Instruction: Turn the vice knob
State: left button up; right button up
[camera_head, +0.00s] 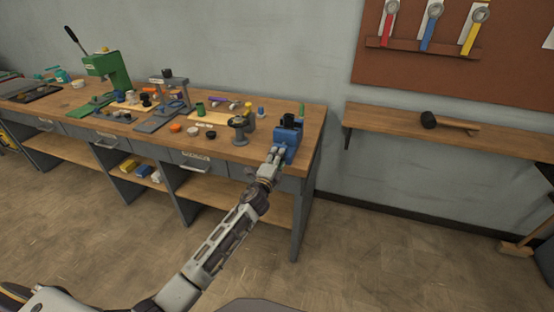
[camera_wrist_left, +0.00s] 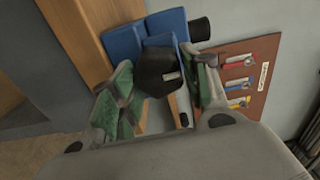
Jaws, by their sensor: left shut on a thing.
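The blue vice (camera_head: 287,137) stands at the right end of the wooden workbench (camera_head: 312,118). In the left wrist view the vice (camera_wrist_left: 125,43) shows beyond the fingers, with its dark knob (camera_wrist_left: 157,70) facing the camera. My left gripper (camera_head: 277,154) reaches the front of the vice. Its green-padded fingers lie on either side of the knob, and it is shut on it. In the head view the gripper hides the knob. My right gripper is not in view.
A grey round-topped device (camera_head: 240,128) stands left of the vice. Several small parts, a green press (camera_head: 110,68) and a grey stand (camera_head: 172,88) are farther left. A wall shelf (camera_head: 480,133) with a mallet (camera_head: 430,120) is to the right. The floor in front is clear.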

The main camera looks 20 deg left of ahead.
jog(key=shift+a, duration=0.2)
pick_arm(q)
jog(key=o, duration=0.9)
jog(key=shift+o, duration=0.4)
jog(key=shift+s, duration=0.15)
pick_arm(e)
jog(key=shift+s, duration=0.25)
pick_arm(q)
jog(key=s, duration=1.1)
jog(key=shift+s+a, duration=0.15)
jog(key=shift+s, duration=0.2)
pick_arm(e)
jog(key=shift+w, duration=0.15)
